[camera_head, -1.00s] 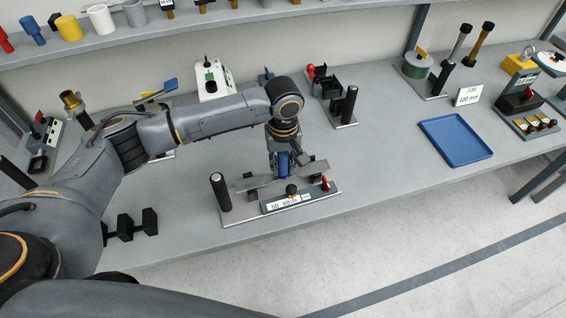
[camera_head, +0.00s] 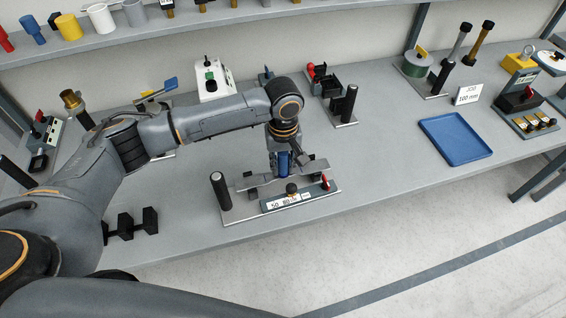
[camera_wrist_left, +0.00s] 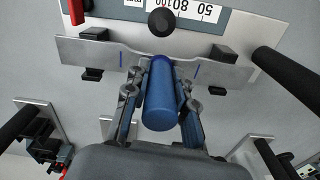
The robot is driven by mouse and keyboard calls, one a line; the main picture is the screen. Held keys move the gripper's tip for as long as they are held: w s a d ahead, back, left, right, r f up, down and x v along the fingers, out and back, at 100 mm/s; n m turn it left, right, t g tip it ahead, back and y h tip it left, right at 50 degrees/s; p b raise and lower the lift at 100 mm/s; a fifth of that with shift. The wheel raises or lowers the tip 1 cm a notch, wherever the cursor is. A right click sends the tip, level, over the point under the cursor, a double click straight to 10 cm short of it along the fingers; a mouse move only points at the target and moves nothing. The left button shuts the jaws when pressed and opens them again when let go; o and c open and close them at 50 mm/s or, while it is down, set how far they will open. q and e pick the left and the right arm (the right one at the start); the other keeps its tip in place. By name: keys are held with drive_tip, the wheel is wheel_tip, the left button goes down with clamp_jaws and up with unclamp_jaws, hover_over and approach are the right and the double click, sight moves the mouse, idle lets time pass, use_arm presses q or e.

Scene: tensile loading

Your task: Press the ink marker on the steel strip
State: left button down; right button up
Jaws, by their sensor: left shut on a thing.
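The ink marker (camera_wrist_left: 161,95) is a blue cylinder held between the fingers of my left gripper (camera_wrist_left: 160,112). It also shows in the head view (camera_head: 283,163), over the steel strip (camera_head: 256,181). In the left wrist view the strip (camera_wrist_left: 95,52) is a flat grey bar with a narrowed middle, lying across a fixture. Two short dark blue lines show on it, one on each side of the marker. The marker's far end overlaps the strip's narrow middle; I cannot tell whether it touches. My right gripper is not in view.
The fixture plate (camera_head: 232,214) has a black post (camera_head: 220,190), a scale label, a dark knob and a red lever. Black blocks (camera_head: 126,225) stand to its left. A blue tray (camera_head: 455,136) lies to the right, with clear bench between.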

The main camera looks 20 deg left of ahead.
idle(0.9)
use_arm(q)
drive_tip(key=shift+s+f+p, duration=0.15)
drive_tip(key=shift+f+p, duration=0.05)
drive_tip(key=shift+p, duration=0.3)
idle(0.8)
drive_tip(key=shift+r+p, duration=0.8)
drive_tip(key=shift+p, duration=0.2)
wheel_tip(320, 180, up, 6)
drive_tip(key=p, duration=0.7)
drive_tip(key=shift+f, duration=0.1)
drive_tip(key=shift+f, duration=0.1)
